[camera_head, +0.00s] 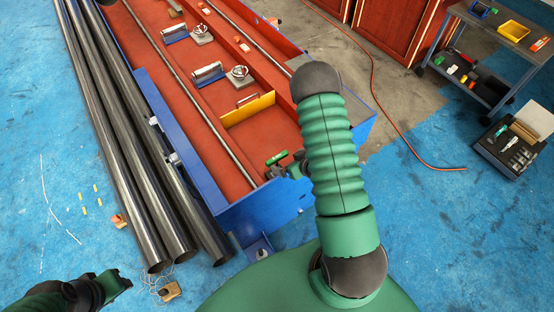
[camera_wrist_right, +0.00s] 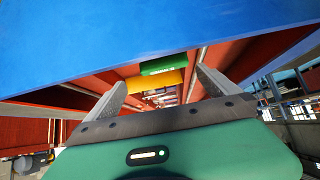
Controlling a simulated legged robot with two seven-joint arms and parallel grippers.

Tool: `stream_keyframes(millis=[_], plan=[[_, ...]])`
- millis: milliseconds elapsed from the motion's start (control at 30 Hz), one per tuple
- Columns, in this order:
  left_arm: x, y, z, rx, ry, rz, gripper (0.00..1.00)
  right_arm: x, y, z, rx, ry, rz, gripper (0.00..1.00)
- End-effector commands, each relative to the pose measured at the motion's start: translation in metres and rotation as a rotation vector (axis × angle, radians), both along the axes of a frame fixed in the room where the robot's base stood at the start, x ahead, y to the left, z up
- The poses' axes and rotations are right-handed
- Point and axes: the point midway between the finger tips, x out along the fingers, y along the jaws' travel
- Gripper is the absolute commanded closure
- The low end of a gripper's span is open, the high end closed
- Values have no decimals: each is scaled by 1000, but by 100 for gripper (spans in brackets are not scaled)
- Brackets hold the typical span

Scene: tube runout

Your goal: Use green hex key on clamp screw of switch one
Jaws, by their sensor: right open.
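My right gripper (camera_head: 283,165) is at the near end of the red trough, largely hidden by my arm. In the right wrist view (camera_wrist_right: 161,84) its two fingers are apart with nothing held between them. A small green piece with pale lettering (camera_wrist_right: 163,65) shows beyond the fingertips; it also shows beside the gripper in the head view (camera_head: 277,158). I cannot tell whether it is the green hex key. Two grey-white units with red marks, one nearer (camera_head: 239,75) and one farther (camera_head: 201,34), may be switches; their clamp screws are too small to see. My left gripper (camera_head: 113,286) is at the lower left, its jaws unclear.
The blue-edged trough (camera_head: 200,170) has a yellow plate (camera_head: 247,109) across it and a long rod (camera_head: 190,95). Dark tubes (camera_head: 125,120) lie along its left. A cart (camera_head: 480,55) and an open tool case (camera_head: 510,145) stand at right. Blue floor is clear at lower right.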

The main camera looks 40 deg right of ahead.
Motion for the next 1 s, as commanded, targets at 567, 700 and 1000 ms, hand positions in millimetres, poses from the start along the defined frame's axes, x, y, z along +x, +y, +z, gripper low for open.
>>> stream_keyframes(millis=[567,700,1000], plan=[[0,0,-7,0,0,1,64,64,-6,-64,0,-1,3,0],[0,0,-7,0,0,1,64,65,-6,-65,-1,-1,1,0],[0,0,-7,0,0,1,64,65,-5,-63,-4,-2,1,28]])
